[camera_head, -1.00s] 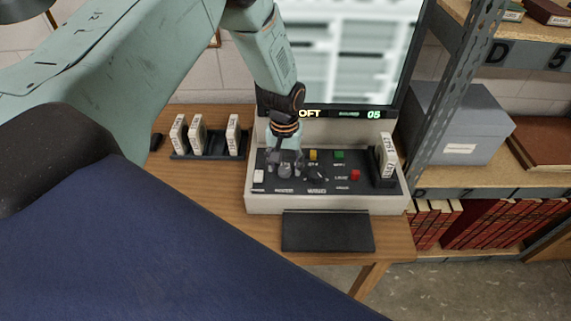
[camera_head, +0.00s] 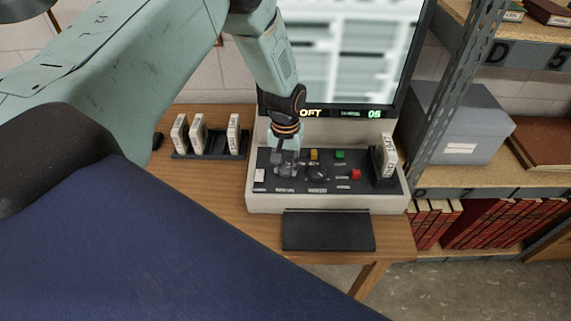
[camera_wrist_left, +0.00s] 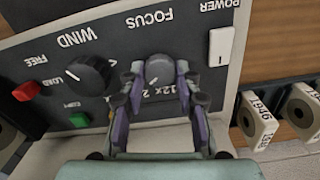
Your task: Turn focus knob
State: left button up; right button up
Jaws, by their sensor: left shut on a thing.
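The focus knob (camera_wrist_left: 158,68) is a dark round knob with a pale mark, under the FOCUS label on the reader's control panel (camera_wrist_left: 200,22). My left gripper (camera_wrist_left: 157,76) is shut on it, one finger on each side, in the left wrist view. In the head view the left gripper (camera_head: 285,166) reaches down onto the panel and mostly hides the focus knob. The screen (camera_head: 350,50) above shows blurred pale blocks with a line of text below. My right gripper is not in view.
The larger wind knob (camera_wrist_left: 88,75) sits beside the focus knob, with a red button (camera_wrist_left: 29,90) and a green button (camera_wrist_left: 80,120) near. A white power switch (camera_wrist_left: 220,46) is on the other side. Labelled boxes (camera_head: 197,134) stand on the wooden table (camera_head: 225,185).

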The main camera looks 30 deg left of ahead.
aim_at(285, 169)
pick_arm(q)
jog(key=shift+m+b, duration=0.4)
jog(key=shift+m, duration=1.6)
jog(key=o, duration=1.2)
jog(key=shift+c, duration=0.2)
jog(key=shift+r, duration=0.1)
notch_tip(285, 169, up, 12)
